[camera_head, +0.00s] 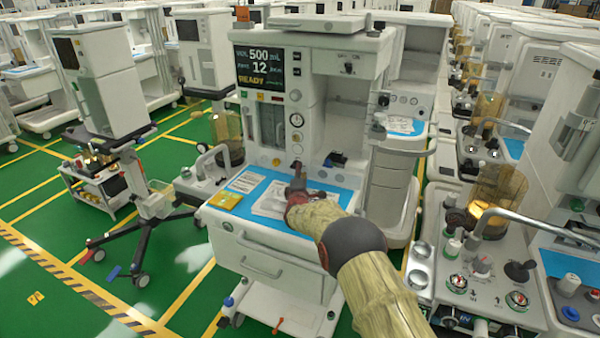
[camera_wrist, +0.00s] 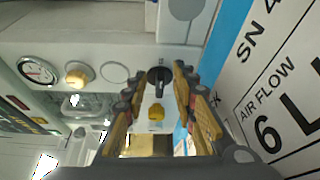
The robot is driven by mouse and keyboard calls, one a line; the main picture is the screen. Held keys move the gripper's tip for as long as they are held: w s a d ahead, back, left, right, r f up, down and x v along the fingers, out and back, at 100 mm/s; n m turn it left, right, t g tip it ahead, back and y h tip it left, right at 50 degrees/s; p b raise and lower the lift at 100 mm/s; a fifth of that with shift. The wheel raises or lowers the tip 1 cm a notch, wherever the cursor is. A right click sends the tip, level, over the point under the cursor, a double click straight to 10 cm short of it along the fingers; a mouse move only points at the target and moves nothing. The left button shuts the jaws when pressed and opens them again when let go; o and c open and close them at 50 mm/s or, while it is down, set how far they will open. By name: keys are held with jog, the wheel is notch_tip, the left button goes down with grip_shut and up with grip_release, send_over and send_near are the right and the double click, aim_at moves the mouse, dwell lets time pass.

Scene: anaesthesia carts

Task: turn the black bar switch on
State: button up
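The black bar switch (camera_wrist: 160,76) shows in the wrist view as a round black knob with a bar across it, on the machine's pale front panel. My gripper (camera_wrist: 159,72) is open, with its two yellow-padded fingers on either side of the switch. I cannot tell whether a finger touches it. In the head view my gripper (camera_head: 297,170) reaches over the worktop to the panel below the gauge column and hides the switch.
The machine's display (camera_head: 260,67) reads READY. In the wrist view a gauge (camera_wrist: 37,70) and a yellowish knob (camera_wrist: 78,75) lie left of the switch. A smaller yellow knob (camera_wrist: 156,112) sits below it. A blue worktop (camera_head: 255,190) with a white labelled sheet lies beneath my gripper.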

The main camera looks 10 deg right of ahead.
jog(key=v, duration=1.1)
jog(key=shift+s+f, duration=0.15)
